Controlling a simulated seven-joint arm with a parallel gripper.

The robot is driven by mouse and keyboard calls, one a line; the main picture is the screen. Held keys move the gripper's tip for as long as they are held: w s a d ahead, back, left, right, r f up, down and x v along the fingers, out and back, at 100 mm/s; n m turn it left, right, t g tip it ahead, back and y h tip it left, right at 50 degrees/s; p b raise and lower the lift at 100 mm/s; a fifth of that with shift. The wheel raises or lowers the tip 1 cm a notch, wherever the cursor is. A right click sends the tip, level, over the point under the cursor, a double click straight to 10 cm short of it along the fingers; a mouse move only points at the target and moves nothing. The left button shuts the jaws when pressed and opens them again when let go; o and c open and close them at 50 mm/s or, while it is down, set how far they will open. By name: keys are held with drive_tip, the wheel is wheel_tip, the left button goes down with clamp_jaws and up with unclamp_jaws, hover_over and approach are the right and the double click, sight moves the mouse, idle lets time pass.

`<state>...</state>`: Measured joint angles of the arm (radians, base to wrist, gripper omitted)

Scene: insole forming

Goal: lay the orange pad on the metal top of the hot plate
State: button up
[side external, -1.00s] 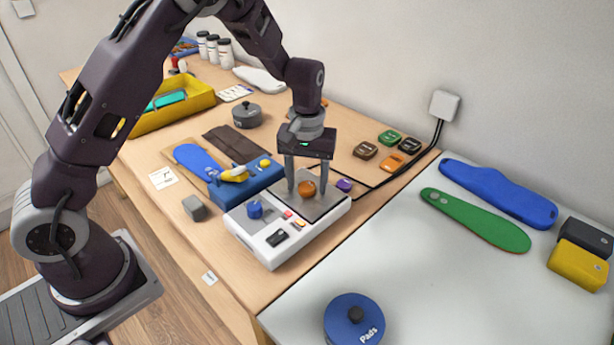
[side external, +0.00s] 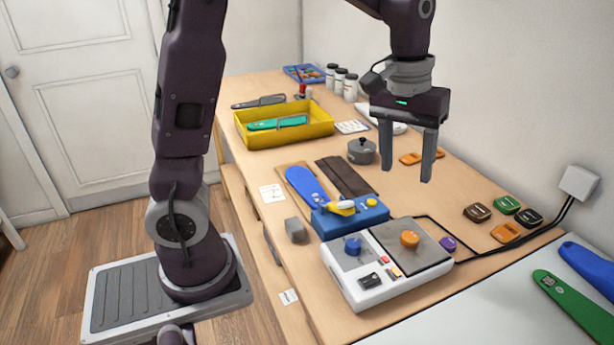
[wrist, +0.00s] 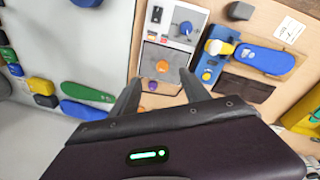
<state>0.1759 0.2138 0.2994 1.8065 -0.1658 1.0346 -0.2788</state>
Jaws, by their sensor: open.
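The orange pad (side external: 410,239) lies on the grey metal top (side external: 424,258) of the white hot plate (side external: 372,296). In the wrist view the orange pad (wrist: 162,66) shows against the grey metal, just beyond my fingertips. My gripper (side external: 406,172) is open and empty, raised well above the hot plate and apart from the pad. The wrist view shows both fingers of my gripper (wrist: 159,76) spread with nothing between them. The hot plate has a blue knob (side external: 352,245) and small red buttons beside the metal top.
A purple piece (side external: 448,242) lies at the plate's right edge. A blue block (side external: 350,218) stands behind the hot plate, with a blue insole (side external: 305,183) beyond. Green, brown and orange pieces (side external: 503,233) lie to the right. A yellow tray (side external: 262,138) stands farther back.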

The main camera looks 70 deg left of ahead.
drive_tip(key=s+r+m+t, duration=0.2)
drive_tip(key=s+m+t, duration=0.2)
drive_tip(key=s, duration=1.7)
drive_tip(key=shift+s+d+r+m+y, duration=0.25)
drive_tip(key=shift+d+m+y, duration=0.15)
drive_tip(key=shift+m, duration=0.3)
